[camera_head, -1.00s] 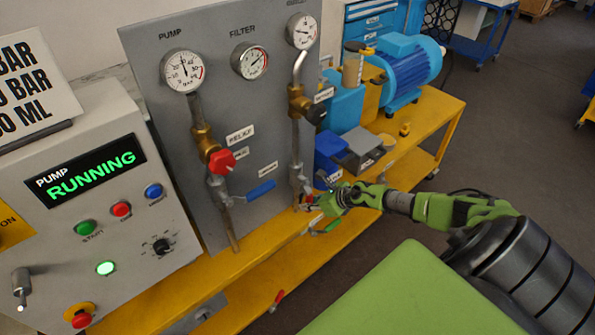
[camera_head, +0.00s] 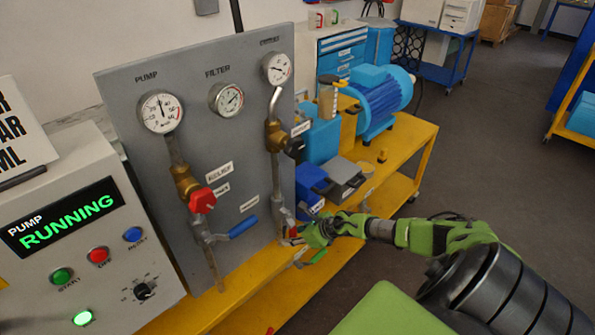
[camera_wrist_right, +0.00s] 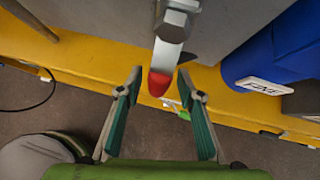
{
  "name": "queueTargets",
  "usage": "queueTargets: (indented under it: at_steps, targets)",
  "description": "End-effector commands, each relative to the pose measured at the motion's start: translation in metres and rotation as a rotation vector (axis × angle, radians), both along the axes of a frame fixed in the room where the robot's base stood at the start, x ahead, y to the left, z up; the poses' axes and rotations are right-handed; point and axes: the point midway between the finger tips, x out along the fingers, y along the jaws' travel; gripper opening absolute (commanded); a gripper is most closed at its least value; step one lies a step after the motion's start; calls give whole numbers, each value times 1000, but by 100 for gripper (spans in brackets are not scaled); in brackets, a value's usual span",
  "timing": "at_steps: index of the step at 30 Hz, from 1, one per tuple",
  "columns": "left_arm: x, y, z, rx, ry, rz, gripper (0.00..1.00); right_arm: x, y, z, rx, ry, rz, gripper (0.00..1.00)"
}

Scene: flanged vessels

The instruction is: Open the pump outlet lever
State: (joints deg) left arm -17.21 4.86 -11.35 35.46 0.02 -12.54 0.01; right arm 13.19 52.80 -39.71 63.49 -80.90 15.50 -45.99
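A metal lever with a red tip (camera_wrist_right: 159,82) hangs from a valve (camera_wrist_right: 176,20) in the right wrist view. My right gripper (camera_wrist_right: 159,92) is open, with one finger on each side of the red tip and gaps between. In the head view my right gripper (camera_head: 302,240) is at the foot of the right-hand pipe (camera_head: 277,180) and covers most of that lever. A blue lever (camera_head: 243,226) sticks out to the right from the left-hand pipe's lower valve. I cannot read which lever is labelled pump outlet. My left gripper is not in view.
The grey panel (camera_head: 233,150) carries gauges and a red knob (camera_head: 202,200). The control box (camera_head: 88,240) at left reads PUMP RUNNING. A yellow bench (camera_head: 250,290) runs below the panel.

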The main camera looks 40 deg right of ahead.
Motion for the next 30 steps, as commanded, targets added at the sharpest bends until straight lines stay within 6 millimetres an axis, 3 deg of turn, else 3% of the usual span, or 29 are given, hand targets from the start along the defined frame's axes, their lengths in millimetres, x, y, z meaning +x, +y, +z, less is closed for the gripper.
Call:
queueTargets:
  at_steps: [5, 21, 30]
  targets:
    - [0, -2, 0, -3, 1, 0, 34, -10, -4, 10, -6, 1, 1, 34]
    - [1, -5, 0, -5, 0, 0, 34, -70, -18, 71, -6, 3, 3, 34]
    - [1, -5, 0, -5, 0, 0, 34, -82, -19, 84, -1, 1, 1, 34]
